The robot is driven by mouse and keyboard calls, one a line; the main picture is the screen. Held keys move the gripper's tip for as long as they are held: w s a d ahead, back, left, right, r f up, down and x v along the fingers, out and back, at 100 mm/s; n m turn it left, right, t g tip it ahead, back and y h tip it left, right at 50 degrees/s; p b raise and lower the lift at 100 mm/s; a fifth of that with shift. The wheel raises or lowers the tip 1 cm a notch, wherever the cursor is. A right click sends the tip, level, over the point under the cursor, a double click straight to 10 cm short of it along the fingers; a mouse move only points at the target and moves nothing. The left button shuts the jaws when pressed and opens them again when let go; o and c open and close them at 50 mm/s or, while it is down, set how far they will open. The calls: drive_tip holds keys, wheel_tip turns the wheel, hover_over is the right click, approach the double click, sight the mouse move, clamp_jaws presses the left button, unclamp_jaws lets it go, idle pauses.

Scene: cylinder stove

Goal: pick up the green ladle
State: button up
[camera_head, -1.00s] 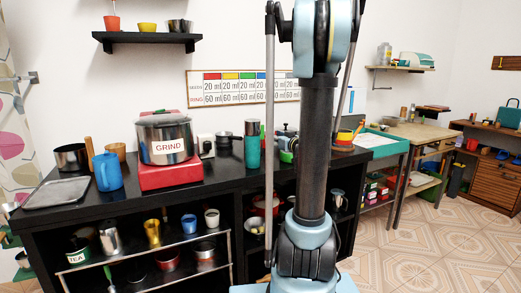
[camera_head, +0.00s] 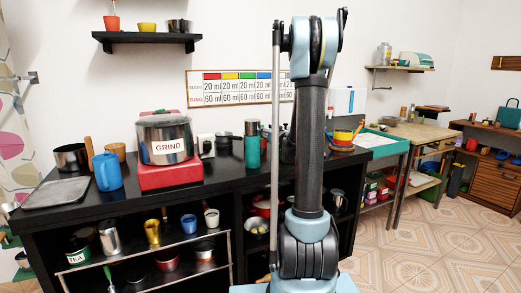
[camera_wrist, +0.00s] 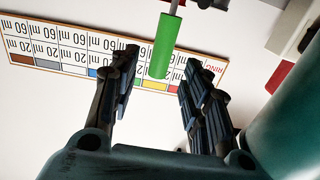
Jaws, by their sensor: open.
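A green handle (camera_wrist: 167,45) with a thin grey rod, seemingly the green ladle, shows in the wrist view at the top middle. It lies between the lines of my two fingers, and the rod runs out of the top edge. The ladle's bowl is out of view. My gripper (camera_wrist: 161,68) is open, with one dark finger on each side of the handle and a gap on both sides. I cannot tell how deep the handle sits between the fingers. In the head view my arm hides the gripper and that part of the counter.
The black counter (camera_head: 235,178) holds a red grinder (camera_head: 168,174), a blue jug (camera_head: 106,172) and a teal flask (camera_head: 252,150). Another green-handled item (camera_head: 108,273) is low on the left shelf; its kind is unclear. The measure chart (camera_wrist: 65,52) is upside down in the wrist view.

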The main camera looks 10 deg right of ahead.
drive_tip(key=shift+f+x, duration=0.15)
drive_tip(key=shift+x, duration=1.25)
drive_tip(key=shift+f+x, duration=0.15)
drive_tip(key=shift+x, duration=1.2)
clamp_jaws()
